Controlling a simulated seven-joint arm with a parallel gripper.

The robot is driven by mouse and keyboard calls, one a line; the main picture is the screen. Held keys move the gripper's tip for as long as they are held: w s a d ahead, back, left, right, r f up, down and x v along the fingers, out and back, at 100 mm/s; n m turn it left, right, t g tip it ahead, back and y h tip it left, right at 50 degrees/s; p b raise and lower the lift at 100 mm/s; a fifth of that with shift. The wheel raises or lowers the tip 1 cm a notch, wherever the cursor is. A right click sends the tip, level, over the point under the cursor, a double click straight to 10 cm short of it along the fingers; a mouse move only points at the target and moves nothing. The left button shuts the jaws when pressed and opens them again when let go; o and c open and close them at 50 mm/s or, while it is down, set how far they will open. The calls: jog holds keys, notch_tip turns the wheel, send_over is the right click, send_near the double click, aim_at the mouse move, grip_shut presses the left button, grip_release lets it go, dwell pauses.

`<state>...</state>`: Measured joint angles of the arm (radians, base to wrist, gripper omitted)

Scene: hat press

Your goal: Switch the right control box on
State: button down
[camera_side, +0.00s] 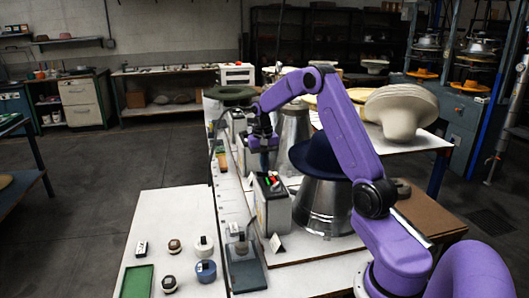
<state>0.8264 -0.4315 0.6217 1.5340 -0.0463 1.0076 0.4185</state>
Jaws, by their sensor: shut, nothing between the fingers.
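The nearer control box (272,212) is a grey upright box with a dark top carrying small red and green controls. It stands on the white table edge in the middle, to the right of the other control box. Another grey box (237,122) stands farther back along the same edge, partly hidden by my arm. My gripper (264,166) is shut and empty, pointing down just behind and above the nearer box's top. Whether it touches anything, and the switch's position, are too small to tell.
A dark blue hat (318,156) sits on a metal cone (322,205) right of the nearer box. A low white table (165,210) holds small round items and a green tray (137,281).

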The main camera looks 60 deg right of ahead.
notch_tip(320, 180, up, 14)
jog(key=shift+s+d+f, duration=0.2)
jog(key=shift+s+d, duration=0.05)
jog(key=shift+s, duration=0.05)
jog(key=shift+a, duration=0.1)
dwell(0.4)
jog(key=s+a+f+n, duration=0.1)
jog(key=s+a+n, duration=0.2)
jog(key=a, duration=0.6)
jog(key=s+a+n, duration=0.2)
jog(key=a+n, duration=0.2)
jog(key=a, duration=0.5)
jog(key=s+a+f+n, duration=0.1)
jog(key=s+a+n, duration=0.2)
jog(key=a, duration=0.5)
jog(key=s+a+f+n, duration=0.2)
jog(key=s+n, duration=0.2)
jog(key=s, duration=0.3)
jog(key=s+a+f+n, duration=0.2)
jog(key=s+n, duration=0.1)
jog(key=s, duration=0.5)
jog(key=s+a+f+n, duration=0.2)
jog(key=s+n, duration=0.2)
jog(key=s, duration=0.4)
jog(key=shift+a+n+t+y, duration=0.3)
jog(key=shift+y, duration=0.1)
